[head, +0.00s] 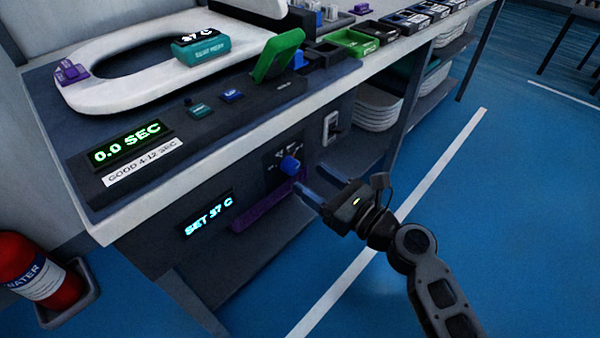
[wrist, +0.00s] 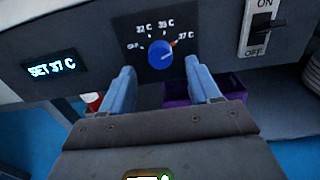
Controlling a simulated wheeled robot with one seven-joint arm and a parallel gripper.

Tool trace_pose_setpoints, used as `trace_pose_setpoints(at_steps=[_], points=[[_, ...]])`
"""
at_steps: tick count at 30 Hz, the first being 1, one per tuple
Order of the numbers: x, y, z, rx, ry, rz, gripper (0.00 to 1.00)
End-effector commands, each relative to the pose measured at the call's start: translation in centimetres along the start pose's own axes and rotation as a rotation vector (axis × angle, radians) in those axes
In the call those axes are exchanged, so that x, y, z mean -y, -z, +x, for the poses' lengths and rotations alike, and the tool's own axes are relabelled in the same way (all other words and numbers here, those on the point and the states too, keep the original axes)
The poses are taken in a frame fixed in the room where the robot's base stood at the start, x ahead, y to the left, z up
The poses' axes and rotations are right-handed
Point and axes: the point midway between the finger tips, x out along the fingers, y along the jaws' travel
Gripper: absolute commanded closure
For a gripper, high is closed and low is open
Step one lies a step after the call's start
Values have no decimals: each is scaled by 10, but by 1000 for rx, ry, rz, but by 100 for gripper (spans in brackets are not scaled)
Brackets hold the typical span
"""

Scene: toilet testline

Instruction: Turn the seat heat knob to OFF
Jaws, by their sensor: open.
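The seat heat knob (head: 290,165) is a blue dial on a dark plate on the bench's front panel. In the wrist view the knob (wrist: 160,53) has marks OFF, 32 C, 35 C and 37 C around it, and its pointer is toward 37 C. The set display (head: 208,215) reads SET 37 C; it also shows in the wrist view (wrist: 54,68). My gripper (head: 308,184) is open and empty, in front of the knob and apart from it. In the wrist view the fingers of my gripper (wrist: 160,82) stand either side below the knob.
An ON/OFF switch (wrist: 262,28) sits right of the knob. A purple tray or ledge (head: 265,207) lies just below it. A white toilet seat (head: 95,98) rests on the bench top. A red extinguisher (head: 35,270) stands at left. The blue floor is open at right.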

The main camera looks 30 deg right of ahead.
Motion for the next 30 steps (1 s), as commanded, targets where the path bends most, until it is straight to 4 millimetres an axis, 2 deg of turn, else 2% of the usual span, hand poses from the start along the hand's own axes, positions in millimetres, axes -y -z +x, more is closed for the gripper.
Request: trace_pose_setpoints(at_steps=[3, 9, 20, 30], points=[[-1, 0, 20, 1, -3, -2, 38], [0, 0, 41, -1, -1, -3, 38], [0, 0, 47, -1, 0, -3, 38], [0, 1, 47, -1, 0, -3, 70]])
